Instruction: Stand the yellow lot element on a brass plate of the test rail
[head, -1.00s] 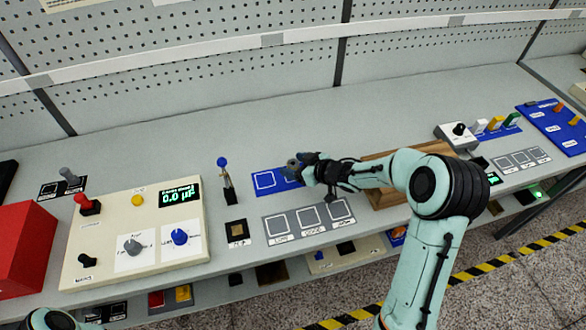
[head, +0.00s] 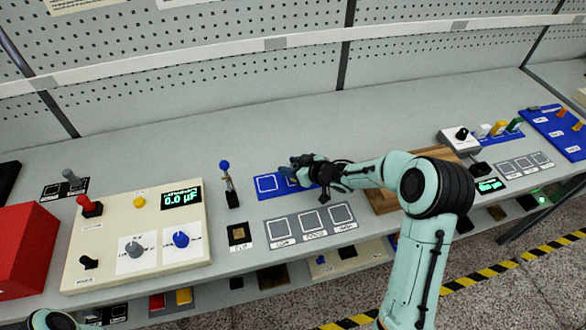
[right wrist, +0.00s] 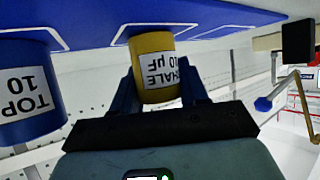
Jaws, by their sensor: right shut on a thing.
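The yellow lot element (right wrist: 154,66) is a short cylinder with a white label reading "SHALE 10 µF" in the right wrist view. My right gripper (right wrist: 158,92) is shut on it, with a dark blue finger at each side. The element is at a white outlined square of the blue mat (right wrist: 80,14); I cannot tell whether it touches the mat. In the head view my right gripper (head: 292,173) is over the blue mat (head: 262,193), and the element is hidden. A brass plate (head: 239,233) sits on a black square left of the grey pad. My left gripper is not in view.
A blue cylinder (right wrist: 28,92) labelled "TOP 10" stands beside the yellow one. A grey pad (head: 311,226) with three outlined squares lies in front of the mat. A blue-knobbed lever (head: 226,180) and a cream panel (head: 140,238) reading 0.0 µF are to the left.

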